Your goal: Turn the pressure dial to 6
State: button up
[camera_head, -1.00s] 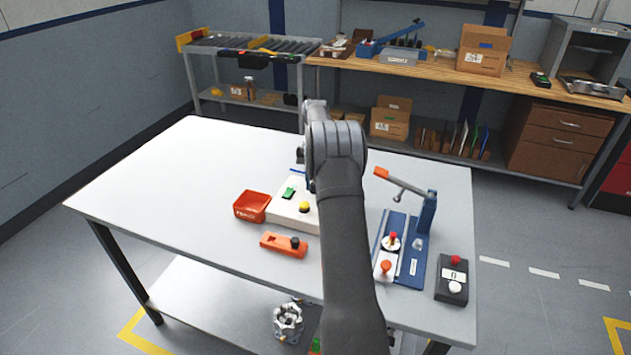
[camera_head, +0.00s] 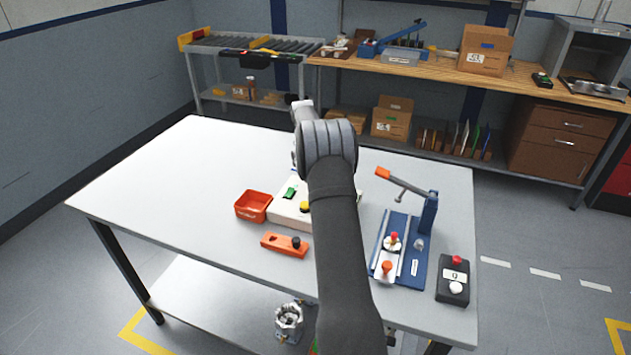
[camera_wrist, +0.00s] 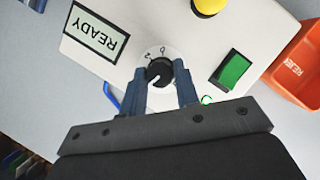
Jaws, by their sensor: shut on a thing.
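The pressure dial (camera_wrist: 159,72) is a black knob with a white pointer mark on a pale round scale, set in a white panel box. In the wrist view the pointer aims toward the lower left of the picture. A 0 and one other mark show on the scale; the rest is hidden by the fingers. My gripper (camera_wrist: 160,90) has its two blue fingers on either side of the knob, shut on it. In the head view the white panel box (camera_head: 290,213) is partly hidden behind my arm, and the dial is hidden there.
The box carries a READY display (camera_wrist: 95,32), a green rocker switch (camera_wrist: 232,71) and a yellow button (camera_wrist: 209,5). A red bin (camera_head: 253,206) stands left of the box. An orange block (camera_head: 285,244) lies in front. A blue clamp fixture (camera_head: 405,250) is to the right. The table's left side is clear.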

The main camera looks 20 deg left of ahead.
jog(key=o, duration=1)
jog(key=shift+c, duration=0.2)
jog(key=v, duration=0.7)
jog(key=shift+r, duration=0.25)
jog(key=shift+f, duration=0.1)
jog(key=x, duration=0.7)
jog(key=shift+f, duration=0.2)
jog(key=shift+r, duration=0.1)
